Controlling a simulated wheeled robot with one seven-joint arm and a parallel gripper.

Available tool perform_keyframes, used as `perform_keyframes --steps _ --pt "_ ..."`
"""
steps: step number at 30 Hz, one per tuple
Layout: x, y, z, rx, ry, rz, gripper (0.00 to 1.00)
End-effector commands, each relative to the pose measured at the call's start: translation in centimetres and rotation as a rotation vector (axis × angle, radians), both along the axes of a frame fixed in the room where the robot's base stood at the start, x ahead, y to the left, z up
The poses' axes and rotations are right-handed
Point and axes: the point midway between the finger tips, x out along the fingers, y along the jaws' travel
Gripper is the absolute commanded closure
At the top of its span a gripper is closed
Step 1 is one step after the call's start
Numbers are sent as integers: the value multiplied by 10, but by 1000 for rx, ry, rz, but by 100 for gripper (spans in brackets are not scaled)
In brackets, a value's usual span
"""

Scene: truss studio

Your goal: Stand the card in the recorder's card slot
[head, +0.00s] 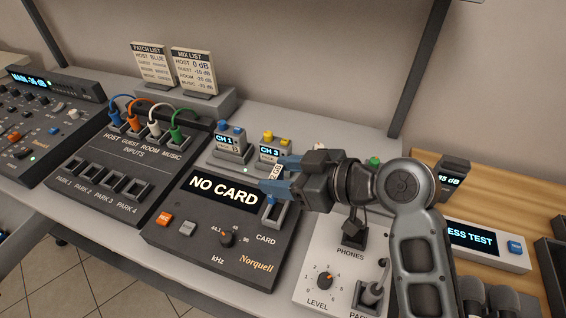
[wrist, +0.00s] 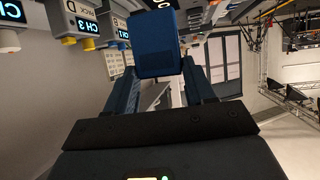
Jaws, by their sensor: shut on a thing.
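My gripper (head: 272,173) is shut on the card, a dark blue piece that shows upright between my fingertips in the wrist view (wrist: 155,45). In the head view the fingers hide most of the card, and only a small pale lettered part (head: 275,172) shows between them. The recorder (head: 205,250) is a dark sloped box whose screen (head: 223,190) reads NO CARD. Its card slot (head: 275,216) is a grey-framed holder above the word CARD, with something blue at its upper left. My fingertips are above and behind the slot, and the card appears apart from it.
Channel boxes CH 1 (head: 229,142) and CH 3 (head: 270,153) stand just behind the recorder, close to my fingers. The phones box (head: 336,262) is at its right. The inputs panel (head: 120,165) with coloured cables is at its left.

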Motion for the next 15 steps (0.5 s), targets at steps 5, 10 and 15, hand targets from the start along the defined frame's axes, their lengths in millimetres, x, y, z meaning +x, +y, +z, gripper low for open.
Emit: perform_keyframes --steps 5,10,15 --pt "0 0 -14 0 1 0 76" --pt "0 0 -31 1 1 -2 76" --pt "0 0 -47 0 0 -1 76"
